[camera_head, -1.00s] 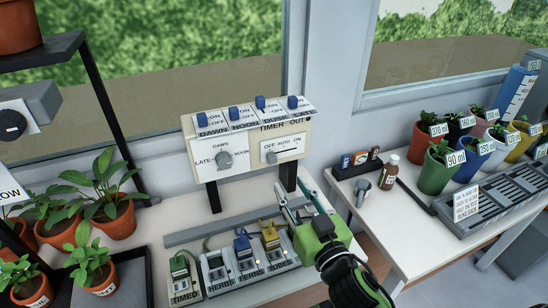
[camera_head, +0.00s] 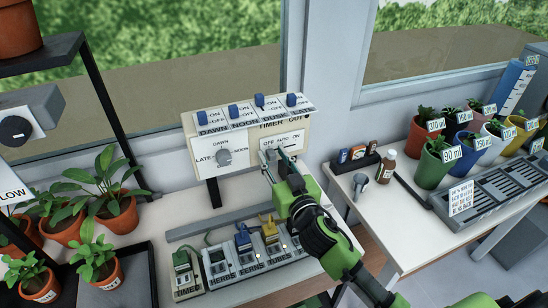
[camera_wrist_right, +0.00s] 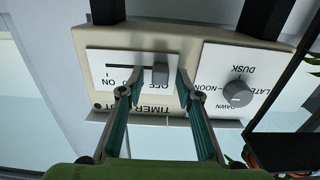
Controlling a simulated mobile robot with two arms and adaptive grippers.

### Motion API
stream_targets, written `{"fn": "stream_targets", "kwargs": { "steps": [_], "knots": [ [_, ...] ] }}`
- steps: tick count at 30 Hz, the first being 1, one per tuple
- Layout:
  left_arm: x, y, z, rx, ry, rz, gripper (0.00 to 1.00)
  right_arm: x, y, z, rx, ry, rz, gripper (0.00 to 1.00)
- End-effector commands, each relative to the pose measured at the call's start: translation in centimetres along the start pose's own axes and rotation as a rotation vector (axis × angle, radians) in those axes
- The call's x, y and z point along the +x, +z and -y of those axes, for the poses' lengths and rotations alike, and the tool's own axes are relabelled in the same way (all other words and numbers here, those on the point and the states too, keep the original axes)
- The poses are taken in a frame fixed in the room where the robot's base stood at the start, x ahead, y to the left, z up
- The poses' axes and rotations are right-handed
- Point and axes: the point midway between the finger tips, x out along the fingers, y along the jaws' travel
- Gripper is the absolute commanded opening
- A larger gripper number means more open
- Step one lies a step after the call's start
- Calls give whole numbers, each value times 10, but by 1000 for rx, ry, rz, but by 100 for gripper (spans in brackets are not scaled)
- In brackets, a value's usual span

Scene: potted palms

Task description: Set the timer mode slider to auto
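The timer box (camera_head: 240,183) stands on legs at the back of the bench. Its white mode slider plate, labelled OFF, AUTO, ON, also shows upside down in the right wrist view (camera_wrist_right: 112,62). The grey slider knob (camera_wrist_right: 160,74) is at the OFF end of its slot. My right gripper (camera_head: 273,159) is at the plate. In the wrist view its two fingers (camera_wrist_right: 156,82) are apart, one on each side of the knob, with gaps visible; I cannot tell whether they touch the plate. In the head view the gripper covers the knob. My left gripper is not in view.
A grey dial (camera_head: 224,157) sits left of the slider plate, and blue switches (camera_head: 234,110) line the top. Plugs in a socket strip (camera_head: 250,262) lie below. Potted plants (camera_head: 118,212) stand at left; a second table (camera_head: 395,225) with pots is at right.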

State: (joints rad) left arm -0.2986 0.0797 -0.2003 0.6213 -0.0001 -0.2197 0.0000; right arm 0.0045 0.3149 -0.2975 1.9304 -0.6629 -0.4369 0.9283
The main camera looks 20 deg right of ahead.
Motion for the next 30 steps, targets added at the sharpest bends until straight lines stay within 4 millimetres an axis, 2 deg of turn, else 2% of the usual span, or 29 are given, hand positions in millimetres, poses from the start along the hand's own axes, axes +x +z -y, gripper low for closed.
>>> {"fn": "stream_targets", "kwargs": {
  "steps": [1, 4, 10, 18, 27, 28, 29, 30],
  "knots": [
    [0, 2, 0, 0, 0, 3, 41, 0, 0, 0, 0, 0, 0, 27],
    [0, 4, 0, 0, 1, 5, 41, 0, 0, 0, 1, 0, 0, 1],
    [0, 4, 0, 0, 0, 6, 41, 0, 0, -3, 0, 1, 1, 0],
    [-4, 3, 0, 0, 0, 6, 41, 0, 1, -39, 0, 2, 2, 0],
    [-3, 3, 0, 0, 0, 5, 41, 0, 1, -40, 1, 1, 1, 0],
    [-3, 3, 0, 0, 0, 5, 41, 0, 1, -40, 1, 1, 1, 22],
    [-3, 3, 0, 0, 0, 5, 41, 0, 1, -40, 1, 1, 1, 30],
    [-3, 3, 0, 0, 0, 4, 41, 0, 1, -40, 1, 1, 1, 32]
  ]
}}
